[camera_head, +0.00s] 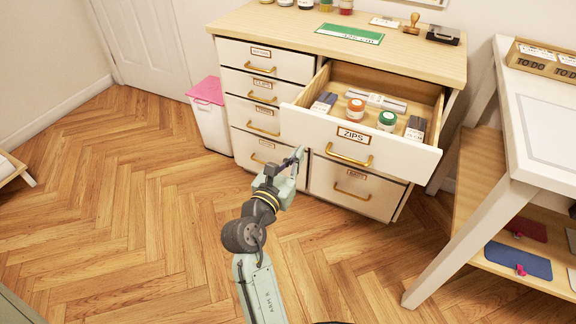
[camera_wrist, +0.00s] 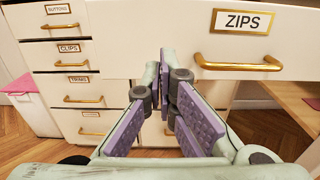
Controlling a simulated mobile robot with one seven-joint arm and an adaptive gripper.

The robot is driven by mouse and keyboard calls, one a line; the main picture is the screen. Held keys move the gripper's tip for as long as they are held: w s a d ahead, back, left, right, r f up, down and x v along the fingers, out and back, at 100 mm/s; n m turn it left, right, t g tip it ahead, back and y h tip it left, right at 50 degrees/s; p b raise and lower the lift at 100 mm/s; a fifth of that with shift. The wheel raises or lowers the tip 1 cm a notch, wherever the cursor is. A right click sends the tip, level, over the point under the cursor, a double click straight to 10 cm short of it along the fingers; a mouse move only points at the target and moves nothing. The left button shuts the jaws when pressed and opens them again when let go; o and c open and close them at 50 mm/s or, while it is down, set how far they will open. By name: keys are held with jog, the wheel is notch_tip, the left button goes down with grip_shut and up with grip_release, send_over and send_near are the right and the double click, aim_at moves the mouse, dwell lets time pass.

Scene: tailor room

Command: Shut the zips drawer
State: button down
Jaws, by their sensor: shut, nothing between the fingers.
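The zips drawer (camera_head: 324,132) stands pulled out at the upper right of the cabinet, with a ZIPS label and a brass handle (camera_head: 349,157). It holds small jars and dark and pale packets. In the wrist view the drawer front (camera_wrist: 155,40) spans the top, with its handle (camera_wrist: 238,64) at the upper right. In the wrist view my gripper's purple-padded fingers (camera_wrist: 168,85) are close together and empty. I cannot tell whether the fingertips touch the drawer front.
The other drawers of the cabinet (camera_head: 268,60) are shut. A white bin with a pink lid (camera_head: 208,115) stands at its left. A white table (camera_head: 505,150) with a lower shelf stands close at the right. The wooden floor (camera_head: 130,200) at the left is clear.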

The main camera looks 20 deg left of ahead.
aim_at(311, 134)
jog(key=w+p, duration=0.1)
jog(key=w, duration=0.6)
jog(key=shift+d, duration=0.15)
